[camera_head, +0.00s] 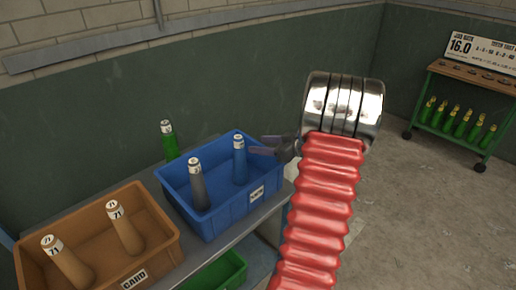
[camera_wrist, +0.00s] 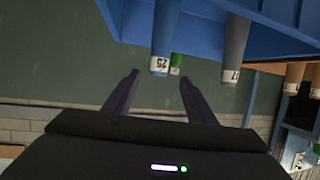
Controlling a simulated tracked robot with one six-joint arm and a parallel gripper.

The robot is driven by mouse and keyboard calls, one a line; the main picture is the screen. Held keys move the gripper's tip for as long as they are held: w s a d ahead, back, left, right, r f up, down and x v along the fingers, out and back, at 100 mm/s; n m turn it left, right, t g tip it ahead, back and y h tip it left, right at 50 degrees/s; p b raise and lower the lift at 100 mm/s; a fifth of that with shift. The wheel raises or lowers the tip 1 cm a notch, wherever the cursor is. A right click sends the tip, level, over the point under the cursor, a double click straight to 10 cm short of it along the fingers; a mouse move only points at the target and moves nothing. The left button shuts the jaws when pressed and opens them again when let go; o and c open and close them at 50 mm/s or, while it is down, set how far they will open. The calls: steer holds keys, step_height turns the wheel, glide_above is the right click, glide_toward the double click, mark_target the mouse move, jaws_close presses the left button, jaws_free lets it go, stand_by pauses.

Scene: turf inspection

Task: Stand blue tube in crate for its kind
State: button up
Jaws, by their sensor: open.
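A blue tube (camera_head: 239,160) with a white-labelled cap stands upright in the blue crate (camera_head: 222,217), at its right part. A grey tube (camera_head: 198,184) leans slightly in the same crate, to the left. My gripper (camera_head: 256,149) is just right of the blue tube's upper part. In the wrist view, which is upside down, my open gripper (camera_wrist: 159,79) points at the blue tube (camera_wrist: 164,45); its cap appears between the fingertips. I cannot tell whether they touch. The grey tube (camera_wrist: 234,50) is beside it. The blue tube's lower end is hidden.
A brown crate (camera_head: 151,265) with two tan tubes (camera_head: 124,228) stands at left. A green tube (camera_head: 168,140) stands behind the blue crate. A green crate (camera_head: 222,272) is lower down. A rack with several green bottles (camera_head: 461,124) stands at the far right; floor between is clear.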

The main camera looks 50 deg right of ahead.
steer(key=w+a+r+m+g+h, duration=0.1)
steer(key=w+a+r+h, duration=0.3)
steer(key=r, duration=0.3)
steer(key=w+a+r+h, duration=0.2)
steer(key=w+a+r, duration=0.3)
steer(key=r, duration=0.2)
steer(key=s+a+r+m+g+h, duration=0.1)
steer(key=a+r, duration=0.2)
steer(key=a, duration=0.3)
steer(key=s+a+f+g+y, duration=0.2)
steer(key=s+a, duration=0.5)
steer(key=a, duration=0.3)
steer(key=s+a+f+g+y, duration=0.2)
steer(key=s+a, duration=0.6)
steer(key=a, duration=0.3)
steer(key=s+a+f+n+g+y, duration=0.1)
steer(key=s+a+f+g+y, duration=0.1)
steer(key=s+a, duration=0.5)
steer(key=a, duration=0.4)
steer(key=shift+s+a, duration=0.2)
steer(key=shift+a, duration=0.05)
